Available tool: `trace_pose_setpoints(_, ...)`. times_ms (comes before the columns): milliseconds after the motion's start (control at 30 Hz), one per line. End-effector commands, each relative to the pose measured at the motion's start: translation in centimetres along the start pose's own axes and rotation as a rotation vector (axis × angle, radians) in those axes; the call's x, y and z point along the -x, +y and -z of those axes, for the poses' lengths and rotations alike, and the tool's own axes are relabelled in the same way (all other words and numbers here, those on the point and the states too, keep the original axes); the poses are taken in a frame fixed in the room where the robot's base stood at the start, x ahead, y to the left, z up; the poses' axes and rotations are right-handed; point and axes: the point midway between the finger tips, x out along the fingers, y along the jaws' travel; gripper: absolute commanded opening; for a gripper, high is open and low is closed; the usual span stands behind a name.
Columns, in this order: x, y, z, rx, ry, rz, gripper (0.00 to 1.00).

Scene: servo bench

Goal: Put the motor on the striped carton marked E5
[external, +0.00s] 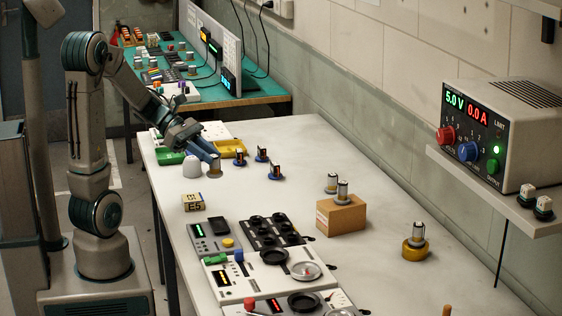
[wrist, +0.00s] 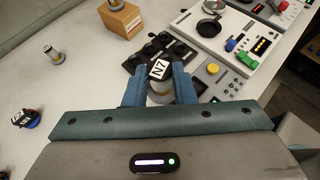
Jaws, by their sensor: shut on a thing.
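My gripper (external: 212,158) is shut on a silver motor (external: 214,171) and holds it upright at the far left part of the bench. In the wrist view, my gripper (wrist: 158,85) has a blue finger on each side of the motor (wrist: 160,98), whose top carries a white tag marked N7. The striped carton marked E5 (external: 193,203) is a small yellow and dark box on the bench, nearer the camera than the motor and slightly left of it. Its top looks empty. I cannot make out the carton in the wrist view.
A white dome (external: 192,166) stands just left of the motor. Several small servos (external: 262,155) stand to its right. A cardboard box (external: 341,215) bears another motor (external: 342,190). A yellow round stand (external: 415,250) bears one too. Control panels (external: 232,280) fill the near left.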

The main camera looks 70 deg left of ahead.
Motion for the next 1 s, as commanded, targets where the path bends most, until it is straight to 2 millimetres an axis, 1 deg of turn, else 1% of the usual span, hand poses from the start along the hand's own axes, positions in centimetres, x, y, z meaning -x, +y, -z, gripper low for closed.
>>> trace_pose_setpoints(33,1.0,-0.4,0.5,0.007,-0.001,-0.017,0.00)
trace_pose_setpoints(100,1.9,-0.8,0.9,0.015,0.000,-0.030,0.00)
trace_pose_setpoints(200,2.7,-1.0,1.3,0.021,0.000,-0.038,0.00)
trace_pose_setpoints(267,3.0,-0.8,1.8,0.025,0.000,-0.040,0.00)
trace_pose_setpoints(367,3.5,0.1,3.1,0.030,0.001,-0.041,0.00)
trace_pose_setpoints(800,6.2,5.1,9.6,0.027,0.001,-0.040,0.00)
trace_pose_setpoints(1000,6.9,6.4,11.3,0.023,0.001,-0.040,0.00)
